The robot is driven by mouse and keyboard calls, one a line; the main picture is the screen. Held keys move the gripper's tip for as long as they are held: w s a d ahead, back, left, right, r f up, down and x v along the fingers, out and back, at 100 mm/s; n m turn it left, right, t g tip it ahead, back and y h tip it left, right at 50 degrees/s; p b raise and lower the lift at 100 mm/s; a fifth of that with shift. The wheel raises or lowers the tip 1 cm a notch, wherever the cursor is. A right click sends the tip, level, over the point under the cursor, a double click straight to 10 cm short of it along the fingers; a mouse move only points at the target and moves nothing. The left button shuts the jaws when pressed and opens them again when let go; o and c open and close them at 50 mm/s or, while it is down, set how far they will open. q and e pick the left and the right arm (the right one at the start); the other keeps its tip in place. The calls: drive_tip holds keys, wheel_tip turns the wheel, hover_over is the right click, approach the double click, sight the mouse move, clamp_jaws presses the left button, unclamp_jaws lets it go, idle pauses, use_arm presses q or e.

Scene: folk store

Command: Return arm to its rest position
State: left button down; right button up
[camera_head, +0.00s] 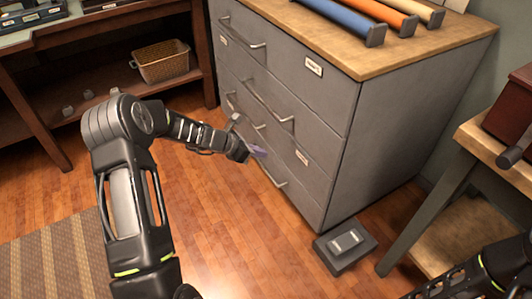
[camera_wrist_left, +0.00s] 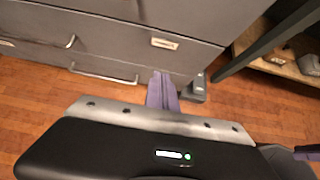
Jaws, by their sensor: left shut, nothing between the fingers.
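My left arm (camera_head: 128,190) comes in from the lower left and bends at a raised elbow. Its forearm reaches right, toward the front of the grey drawer cabinet (camera_head: 400,125). My left gripper (camera_head: 260,152) is in front of the cabinet's lower drawers, shut and empty. In the left wrist view its purple fingers (camera_wrist_left: 162,90) are together, pointing toward the cabinet base. Part of my right arm (camera_head: 480,274) shows at the lower right of the head view. A small purple piece at the right edge of the wrist view may be my right gripper; its fingers cannot be made out.
Colored rolls (camera_head: 345,17) lie on the cabinet's wooden top. A grey block-like object (camera_head: 345,248) is on the floor by the cabinet corner. A wooden table (camera_head: 478,140) with a dark red box stands right. A shelf with a wicker basket (camera_head: 162,66) stands back left. Open floor lies between.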

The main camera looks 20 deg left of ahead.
idle(0.6)
use_arm(q)
drive_tip(key=s+d+f+m+g+y, duration=0.3)
drive_tip(key=s+d+f+m+g, duration=0.15)
drive_tip(key=s+f+m, duration=0.9)
drive_tip(key=s+d+f+m+g+h, duration=0.25)
drive_tip(key=s+d+m, duration=1.15)
drive_tip(key=s+d, duration=0.75)
wheel_tip(320, 180, up, 17)
drive_tip(key=a+p, duration=0.1)
drive_tip(key=p, duration=1.5)
drive_tip(key=shift+y+p, duration=0.4)
drive_tip(key=shift+y, duration=0.05)
drive_tip(key=c, duration=2.2)
unclamp_jaws()
drive_tip(key=shift+s+f, duration=0.1)
